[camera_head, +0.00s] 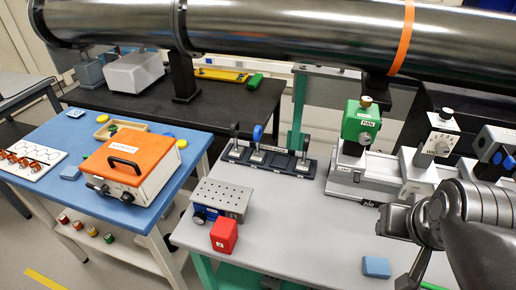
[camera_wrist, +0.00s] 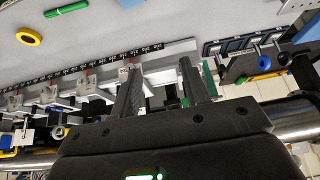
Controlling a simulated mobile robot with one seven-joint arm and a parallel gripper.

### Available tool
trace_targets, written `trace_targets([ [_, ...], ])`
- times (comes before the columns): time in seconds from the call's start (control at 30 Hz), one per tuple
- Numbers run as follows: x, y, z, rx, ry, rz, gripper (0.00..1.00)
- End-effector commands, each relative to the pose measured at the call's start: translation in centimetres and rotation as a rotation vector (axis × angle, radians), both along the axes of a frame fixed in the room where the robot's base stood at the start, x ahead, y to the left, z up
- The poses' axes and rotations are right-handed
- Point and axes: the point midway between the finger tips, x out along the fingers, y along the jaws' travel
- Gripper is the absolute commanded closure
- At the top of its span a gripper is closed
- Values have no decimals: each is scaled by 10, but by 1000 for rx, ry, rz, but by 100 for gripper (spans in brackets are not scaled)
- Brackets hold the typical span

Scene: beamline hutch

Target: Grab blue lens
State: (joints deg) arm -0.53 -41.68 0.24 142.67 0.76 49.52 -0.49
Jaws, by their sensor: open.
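The blue lens (camera_head: 258,133) is a small round blue disc on a short post. It stands upright in a black rack (camera_head: 270,163) between a dark lens (camera_head: 234,130) and another thin post. In the wrist view the blue lens (camera_wrist: 264,63) is at the right, in the rack (camera_wrist: 240,42), well clear of my fingers. My gripper (camera_wrist: 160,68) is open, with nothing seen between its fingers, which point toward the rail with the scale. In the head view my arm comes in at the right, apart from the rack.
A green box (camera_head: 361,127) and white units stand on the rail right of the rack. A perforated metal block (camera_head: 222,196) and a red block (camera_head: 224,236) are in front. A large dark pipe (camera_head: 290,35) crosses above. The grey table's middle (camera_head: 300,225) is clear.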

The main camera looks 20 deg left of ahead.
Motion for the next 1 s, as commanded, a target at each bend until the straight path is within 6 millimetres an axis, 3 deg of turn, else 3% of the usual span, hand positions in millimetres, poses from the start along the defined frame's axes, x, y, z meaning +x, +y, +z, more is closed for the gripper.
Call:
trace_targets([
  [0.17,58,33,9,30,-98,85,58],
  [0.4,153,101,20,94,-293,194,58],
  [0.6,220,162,19,144,-447,241,58],
  [0.8,274,222,6,183,-593,249,58],
  [1.0,314,278,-19,199,-726,222,58],
])
